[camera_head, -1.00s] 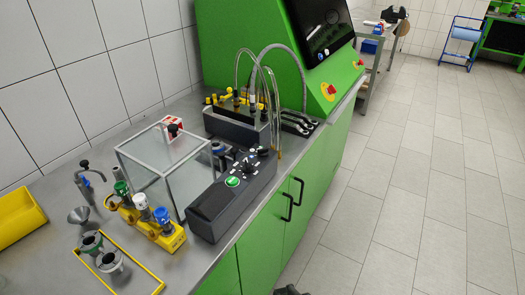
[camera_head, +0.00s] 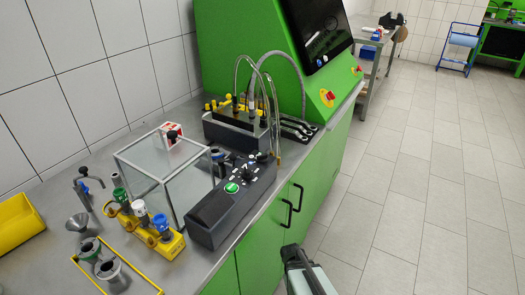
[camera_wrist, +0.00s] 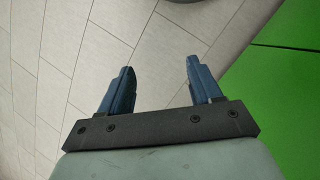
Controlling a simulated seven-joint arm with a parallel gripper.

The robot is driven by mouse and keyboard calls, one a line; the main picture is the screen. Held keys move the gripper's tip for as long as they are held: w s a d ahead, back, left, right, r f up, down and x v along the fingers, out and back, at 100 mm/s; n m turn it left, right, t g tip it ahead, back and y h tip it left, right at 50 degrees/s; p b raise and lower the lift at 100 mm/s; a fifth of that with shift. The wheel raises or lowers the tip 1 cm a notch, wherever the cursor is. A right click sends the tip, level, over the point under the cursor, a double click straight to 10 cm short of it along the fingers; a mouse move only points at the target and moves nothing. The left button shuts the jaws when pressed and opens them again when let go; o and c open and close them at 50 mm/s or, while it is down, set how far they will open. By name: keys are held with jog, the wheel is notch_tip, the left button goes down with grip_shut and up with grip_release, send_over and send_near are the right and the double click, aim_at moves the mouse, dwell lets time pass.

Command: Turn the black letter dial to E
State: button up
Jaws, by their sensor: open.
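The black letter dial (camera_head: 247,172) sits on top of the dark control box (camera_head: 211,213) at the bench's front edge, with small white marks around it. The letter it points to is too small to read. A round green button (camera_head: 231,187) is on the same box, left of the dial. My gripper (camera_head: 293,250) shows at the bottom of the head view, in front of the green cabinet and apart from the dial. In the wrist view my gripper (camera_wrist: 157,82) has its two blue fingers wide apart, with only floor between them.
A clear glass box (camera_head: 165,180) stands behind the control box. A yellow holder with colored-capped parts (camera_head: 165,240) is to its left. Hoses (camera_head: 270,100) arch above a dark block behind the dial. Cabinet handles (camera_head: 297,200) stick out below the bench. The floor at right is clear.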

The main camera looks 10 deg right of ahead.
jog(key=w+d+r+m+t+h, duration=0.1)
jog(key=w+d+r, duration=0.65)
jog(key=r, duration=0.25)
jog(key=w+d+r+m+t+h, duration=0.1)
jog(key=w+d+r+t+h, duration=0.1)
jog(key=w+d+r, duration=0.7)
notch_tip(320, 180, up, 46)
jog(key=n+t+y, duration=0.4)
jog(key=t+y, duration=0.1)
jog(key=t, duration=0.1)
send_over(263, 155)
jog(key=s, duration=0.5)
jog(key=shift+s+x, duration=0.15)
jog(key=shift+x, duration=3.25)
jog(key=shift+s+x, duration=0.15)
jog(key=shift+x, duration=3.2)
jog(key=shift+f, duration=0.15)
jog(key=shift+c, duration=0.2)
